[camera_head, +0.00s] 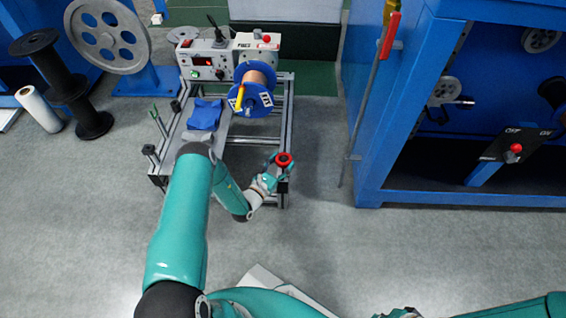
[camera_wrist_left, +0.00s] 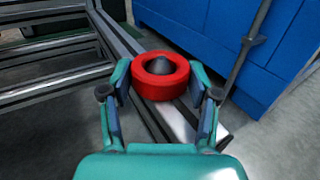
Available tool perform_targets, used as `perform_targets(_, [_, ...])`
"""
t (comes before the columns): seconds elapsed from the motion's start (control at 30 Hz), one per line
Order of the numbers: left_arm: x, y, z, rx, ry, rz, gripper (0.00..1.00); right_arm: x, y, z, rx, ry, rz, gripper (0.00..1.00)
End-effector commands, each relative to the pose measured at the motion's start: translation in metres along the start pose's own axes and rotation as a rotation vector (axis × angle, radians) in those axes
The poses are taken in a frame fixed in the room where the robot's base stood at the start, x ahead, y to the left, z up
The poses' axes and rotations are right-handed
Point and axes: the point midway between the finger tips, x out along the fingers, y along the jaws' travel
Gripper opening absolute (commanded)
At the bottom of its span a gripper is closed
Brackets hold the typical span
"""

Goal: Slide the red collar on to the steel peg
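The red collar (camera_head: 284,159) is a thick ring at the front right corner of the metal frame. It also shows large in the left wrist view (camera_wrist_left: 160,88). The steel peg's dark, pointed tip (camera_wrist_left: 158,64) shows in the collar's hole, so the collar is around or directly over the tip. How far down the collar sits on the peg is hidden. Only a small part of my right gripper (camera_head: 398,314) shows at the bottom edge.
A large blue cabinet (camera_head: 390,110) stands to the right. The grey floor in front is mostly clear.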

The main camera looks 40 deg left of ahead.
Motion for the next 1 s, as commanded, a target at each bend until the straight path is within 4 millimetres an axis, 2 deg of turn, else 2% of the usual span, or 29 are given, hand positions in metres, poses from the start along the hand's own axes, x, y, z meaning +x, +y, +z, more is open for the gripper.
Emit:
perform_targets(0.03, [-0.001,-0.001,-0.003,-0.002,0.006,-0.001,0.72,0.001,0.000,0.000,0.000,0.000,0.000,0.00])
perform_targets(0.1, [-0.001,-0.001,-0.003,-0.002,0.006,-0.002,0.84,0.001,0.000,0.000,0.000,0.000,0.000,0.00])
perform_targets(0.13, [-0.001,-0.001,-0.003,-0.002,0.006,-0.002,0.87,0.001,0.000,0.000,0.000,0.000,0.000,0.00])
perform_targets(0.57, [-0.007,-0.002,-0.003,-0.003,0.008,-0.004,0.87,0.000,0.000,0.000,0.000,0.000,0.000,0.00])
perform_targets(0.77, [-0.035,-0.001,-0.004,-0.005,0.010,0.001,0.87,0.000,0.000,0.000,0.000,0.000,0.000,0.00])
perform_targets(1.0, [-0.083,0.001,-0.004,-0.004,0.010,0.004,0.87,0.000,0.000,0.000,0.000,0.000,0.000,0.00])
